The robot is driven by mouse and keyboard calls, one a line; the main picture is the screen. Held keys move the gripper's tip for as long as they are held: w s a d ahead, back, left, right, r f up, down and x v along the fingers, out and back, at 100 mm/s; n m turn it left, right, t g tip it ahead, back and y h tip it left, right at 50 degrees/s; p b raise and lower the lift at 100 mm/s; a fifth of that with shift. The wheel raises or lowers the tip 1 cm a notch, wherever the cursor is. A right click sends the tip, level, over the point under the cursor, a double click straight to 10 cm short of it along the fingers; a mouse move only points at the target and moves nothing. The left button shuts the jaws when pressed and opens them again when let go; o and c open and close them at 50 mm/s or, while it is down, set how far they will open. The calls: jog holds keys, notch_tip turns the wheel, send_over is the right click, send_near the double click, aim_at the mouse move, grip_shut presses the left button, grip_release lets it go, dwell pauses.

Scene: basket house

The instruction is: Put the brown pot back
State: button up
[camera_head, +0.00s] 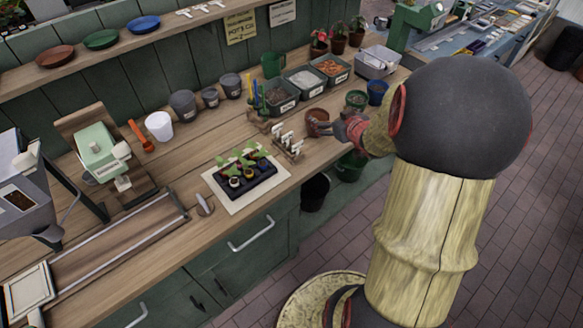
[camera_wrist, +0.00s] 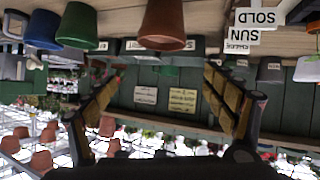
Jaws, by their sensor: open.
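The brown pot (camera_head: 317,121) stands on the wooden bench near its front edge, just left of my gripper (camera_head: 338,127) in the head view. The wrist view is upside down; there the brown pot (camera_wrist: 162,25) shows at the top middle. My gripper (camera_wrist: 163,78) is open with its two fingers wide apart and nothing between them. The pot lies outside the space between the fingers, toward the bench side. My arm hides part of the bench to the right.
A green pot (camera_head: 356,99) and a blue pot (camera_head: 377,92) stand behind and right of the brown pot. White labels in a wooden holder (camera_head: 288,146) stand left of it. Labelled grey bins (camera_head: 304,82) line the back. A seedling tray (camera_head: 245,178) lies further left.

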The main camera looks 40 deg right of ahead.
jog(key=s+a+r+g+h, duration=0.1)
jog(key=s+a+r+g, duration=0.25)
jog(key=a+r, duration=0.95)
jog(key=s+a+f+n+g+y, duration=0.1)
jog(key=s+a+g+y, duration=0.2)
jog(key=s+a, duration=1.5)
jog(key=a+y, duration=0.1)
jog(key=a, duration=0.2)
jog(key=shift+f+n+y, duration=0.15)
jog(key=shift+n+y, duration=0.15)
